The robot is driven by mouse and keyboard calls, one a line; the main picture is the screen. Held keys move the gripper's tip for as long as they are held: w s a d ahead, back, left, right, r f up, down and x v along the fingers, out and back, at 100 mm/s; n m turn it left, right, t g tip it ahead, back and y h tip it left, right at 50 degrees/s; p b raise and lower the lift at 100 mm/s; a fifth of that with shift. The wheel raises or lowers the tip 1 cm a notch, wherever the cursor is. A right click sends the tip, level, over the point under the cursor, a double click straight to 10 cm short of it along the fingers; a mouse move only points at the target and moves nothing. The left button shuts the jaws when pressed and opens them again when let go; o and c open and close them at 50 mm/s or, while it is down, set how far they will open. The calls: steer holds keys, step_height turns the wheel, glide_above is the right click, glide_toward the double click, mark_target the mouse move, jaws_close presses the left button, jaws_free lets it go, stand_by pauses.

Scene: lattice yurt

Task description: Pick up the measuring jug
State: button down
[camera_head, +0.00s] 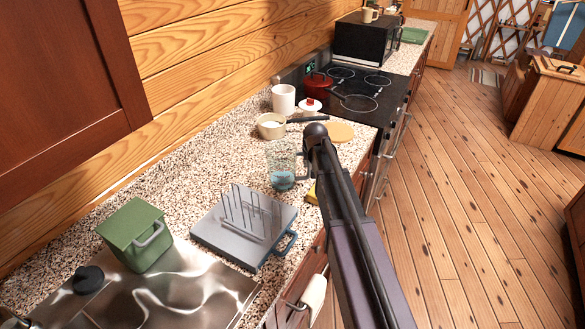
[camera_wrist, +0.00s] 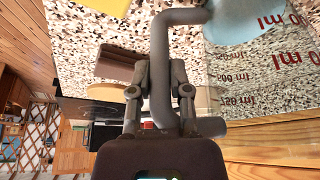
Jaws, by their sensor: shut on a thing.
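The measuring jug (camera_head: 283,164) is clear, with a blue base. It stands upright at the counter's middle in the head view; whether it touches the counter is hard to tell. In the wrist view the jug (camera_wrist: 243,24) fills the upper right, with red ml markings and a grey handle. My gripper (camera_wrist: 160,76) is shut on that handle, with one finger on each side of it. In the head view my arm hides most of the gripper.
A grey dish rack (camera_head: 245,225) and green canister (camera_head: 136,235) stand nearer on the granite counter. Behind the jug are a cream pot (camera_head: 271,126), a white crock (camera_head: 283,99), a round wooden board (camera_head: 339,132) and the black stove (camera_head: 375,91). Open floor lies right.

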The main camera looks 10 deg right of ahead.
steer(key=shift+r, duration=0.15)
step_height(320, 180, up, 10)
steer(key=p, duration=1)
steer(key=shift+f, duration=0.2)
stand_by(0.4)
step_height(320, 180, down, 3)
steer(key=b, duration=0.3)
steer(key=shift+r, duration=0.1)
steer(key=shift+d, duration=0.15)
stand_by(0.4)
